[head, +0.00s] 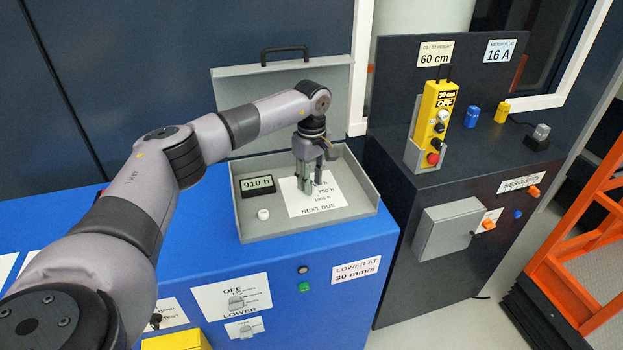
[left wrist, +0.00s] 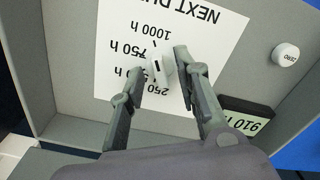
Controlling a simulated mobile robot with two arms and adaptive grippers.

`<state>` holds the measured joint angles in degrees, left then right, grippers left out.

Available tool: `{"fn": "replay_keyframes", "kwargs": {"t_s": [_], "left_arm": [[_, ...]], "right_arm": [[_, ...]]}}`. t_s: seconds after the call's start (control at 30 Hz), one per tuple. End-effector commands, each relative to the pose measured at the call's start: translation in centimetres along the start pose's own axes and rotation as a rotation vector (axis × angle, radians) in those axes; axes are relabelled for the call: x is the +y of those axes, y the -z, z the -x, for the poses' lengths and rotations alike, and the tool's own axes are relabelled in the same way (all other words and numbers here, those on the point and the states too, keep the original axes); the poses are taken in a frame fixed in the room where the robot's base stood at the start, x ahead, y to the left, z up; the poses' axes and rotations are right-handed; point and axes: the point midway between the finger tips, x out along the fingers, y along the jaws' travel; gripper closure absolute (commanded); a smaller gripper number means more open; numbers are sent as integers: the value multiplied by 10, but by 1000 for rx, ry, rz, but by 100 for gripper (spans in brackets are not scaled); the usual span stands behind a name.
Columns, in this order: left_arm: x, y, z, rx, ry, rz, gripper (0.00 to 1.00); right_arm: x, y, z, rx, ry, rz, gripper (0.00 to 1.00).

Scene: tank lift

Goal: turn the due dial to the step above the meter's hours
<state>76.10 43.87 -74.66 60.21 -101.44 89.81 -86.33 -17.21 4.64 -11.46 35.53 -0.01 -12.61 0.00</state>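The due dial (left wrist: 160,68) is a small white knob with a black mark, on the white NEXT DUE plate (head: 318,205). The plate's printed steps include 250 h, 750 h and 1000 h; I cannot tell surely which one the dial points to. The meter (head: 257,185) reads 910 h; it is partly hidden in the left wrist view (left wrist: 248,122). My left gripper (head: 311,186) points down over the plate. In the left wrist view its fingers (left wrist: 158,62) are apart, one on each side of the dial, with a gap at the left finger. My right gripper is not in view.
The plate lies in a grey open box (head: 290,231) with raised walls and a lid (head: 232,95) standing behind. A white ZERO button (head: 263,214) sits beside the meter. A yellow pendant (head: 435,120) stands on the dark cabinet at right.

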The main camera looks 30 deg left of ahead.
Motion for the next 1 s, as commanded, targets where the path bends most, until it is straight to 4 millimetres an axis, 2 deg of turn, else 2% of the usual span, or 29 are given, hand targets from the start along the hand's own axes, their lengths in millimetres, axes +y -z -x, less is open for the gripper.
{"fn": "replay_keyframes", "kwargs": {"t_s": [0.17, 0.27, 0.7, 0.83, 1.0], "left_arm": [[0, 0, 2, 0, 0, 0, 70], [0, 0, 11, 0, -1, 0, 70], [1, 0, 97, 0, -2, 0, 70], [0, 0, 113, 0, -1, 0, 70], [0, 0, 120, -1, 0, 0, 70]], "right_arm": [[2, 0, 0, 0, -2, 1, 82], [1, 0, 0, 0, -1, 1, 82], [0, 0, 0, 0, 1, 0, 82], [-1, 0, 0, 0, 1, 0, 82], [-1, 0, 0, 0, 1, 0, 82]]}}
